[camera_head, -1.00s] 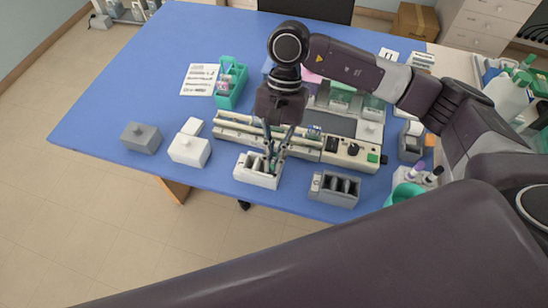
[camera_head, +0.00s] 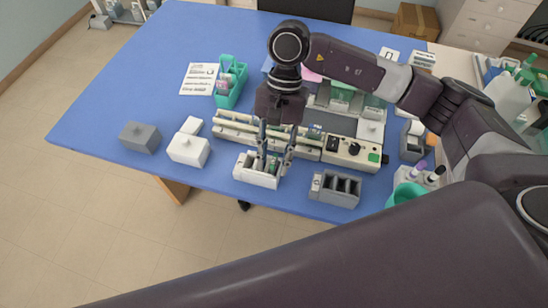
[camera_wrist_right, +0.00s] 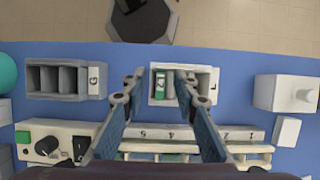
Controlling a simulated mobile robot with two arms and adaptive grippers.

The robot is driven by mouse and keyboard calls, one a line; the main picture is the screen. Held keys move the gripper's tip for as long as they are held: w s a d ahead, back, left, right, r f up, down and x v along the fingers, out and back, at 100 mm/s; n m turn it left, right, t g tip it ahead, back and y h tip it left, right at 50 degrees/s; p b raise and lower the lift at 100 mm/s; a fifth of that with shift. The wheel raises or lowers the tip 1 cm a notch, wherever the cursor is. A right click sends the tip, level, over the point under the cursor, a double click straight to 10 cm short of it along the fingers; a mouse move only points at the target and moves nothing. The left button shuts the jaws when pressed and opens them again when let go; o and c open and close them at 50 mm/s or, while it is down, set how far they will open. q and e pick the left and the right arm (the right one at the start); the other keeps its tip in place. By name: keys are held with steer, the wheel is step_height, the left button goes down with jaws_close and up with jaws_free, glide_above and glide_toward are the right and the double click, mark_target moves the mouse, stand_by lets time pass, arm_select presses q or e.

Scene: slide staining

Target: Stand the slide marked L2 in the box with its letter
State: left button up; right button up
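The white box (camera_head: 255,178) stands near the table's front edge. In the right wrist view the white box (camera_wrist_right: 214,74) carries the letter L at its right end. A green-ended slide (camera_wrist_right: 160,80) stands in its left part; its mark is too small to read. The slide also shows as a green bit in the head view (camera_head: 271,166). My right gripper (camera_head: 274,164) is open above the box. In the wrist view the gripper's fingers (camera_wrist_right: 160,78) are spread apart, one to each side of the slide. My left gripper is out of view.
A grey box (camera_head: 336,203) marked G is right of the white box. A white lidded block (camera_head: 188,151) and a grey one (camera_head: 140,138) are to the left. A long rack with a control panel (camera_head: 351,153) lies just behind. Blue table shows between them.

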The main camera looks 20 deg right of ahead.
steer(key=shift+r, duration=0.15)
steer(key=v, duration=1.1)
steer(key=shift+r, duration=0.35)
steer(key=shift+w+d, duration=0.1)
